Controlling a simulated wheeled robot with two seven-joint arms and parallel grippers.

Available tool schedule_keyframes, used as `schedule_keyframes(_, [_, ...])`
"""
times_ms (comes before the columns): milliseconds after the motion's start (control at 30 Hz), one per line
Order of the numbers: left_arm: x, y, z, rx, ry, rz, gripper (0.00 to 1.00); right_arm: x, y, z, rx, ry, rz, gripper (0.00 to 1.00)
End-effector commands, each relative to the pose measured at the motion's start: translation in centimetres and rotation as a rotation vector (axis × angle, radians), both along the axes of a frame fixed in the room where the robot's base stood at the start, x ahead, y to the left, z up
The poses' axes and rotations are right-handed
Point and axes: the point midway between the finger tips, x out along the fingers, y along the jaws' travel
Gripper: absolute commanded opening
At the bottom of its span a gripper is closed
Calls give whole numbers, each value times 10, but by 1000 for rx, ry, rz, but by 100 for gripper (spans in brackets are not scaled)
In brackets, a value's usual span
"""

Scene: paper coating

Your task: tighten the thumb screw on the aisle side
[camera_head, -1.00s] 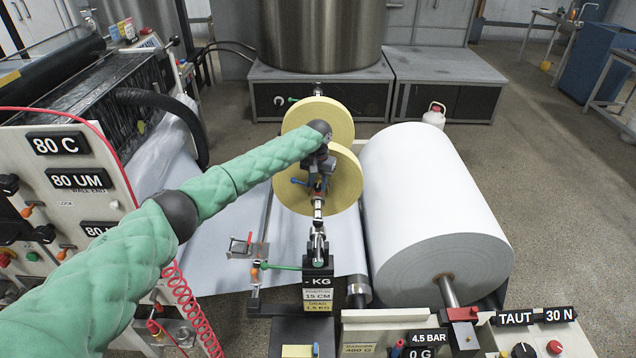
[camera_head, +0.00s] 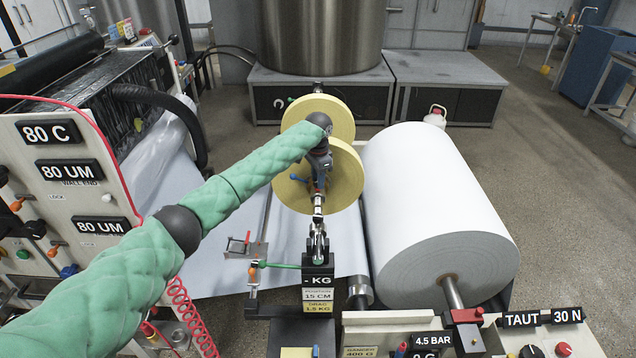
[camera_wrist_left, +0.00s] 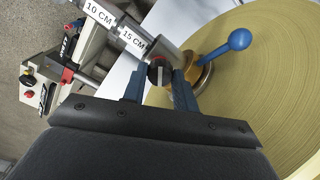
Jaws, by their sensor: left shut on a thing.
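The thumb screw (camera_wrist_left: 158,72) is a dark round knob with a red and white mark, on a collar at the shaft's end beside the yellow roll. My left gripper (camera_head: 319,186) reaches it from above in the head view. In the left wrist view my left gripper's two blue fingers (camera_wrist_left: 158,88) stand on either side of the knob, shut on it. The yellow roll (camera_head: 340,185) shows behind the gripper, with a second one farther back. In the head view the gripper mostly hides the knob. My right gripper is in neither view.
A blue ball-ended lever (camera_wrist_left: 238,40) stands close beside my fingers, on a brass hub at the yellow roll. A large white paper roll (camera_head: 430,205) lies to the right. A "- KG" display (camera_head: 318,281) stands in front.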

Motion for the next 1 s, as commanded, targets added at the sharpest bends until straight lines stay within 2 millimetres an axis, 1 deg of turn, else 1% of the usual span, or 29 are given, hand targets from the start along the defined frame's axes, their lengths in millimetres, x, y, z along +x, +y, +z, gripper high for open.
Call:
schedule_keyframes(100, [0,0,-2,-1,0,-108,6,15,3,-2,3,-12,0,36])
schedule_keyframes(500, [0,0,-1,-1,-1,-476,6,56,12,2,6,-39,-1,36])
schedule_keyframes(800, [1,0,0,-1,-1,-675,6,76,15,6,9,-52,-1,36])
schedule_keyframes(1000, [1,0,1,-1,-1,-750,6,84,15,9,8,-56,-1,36])
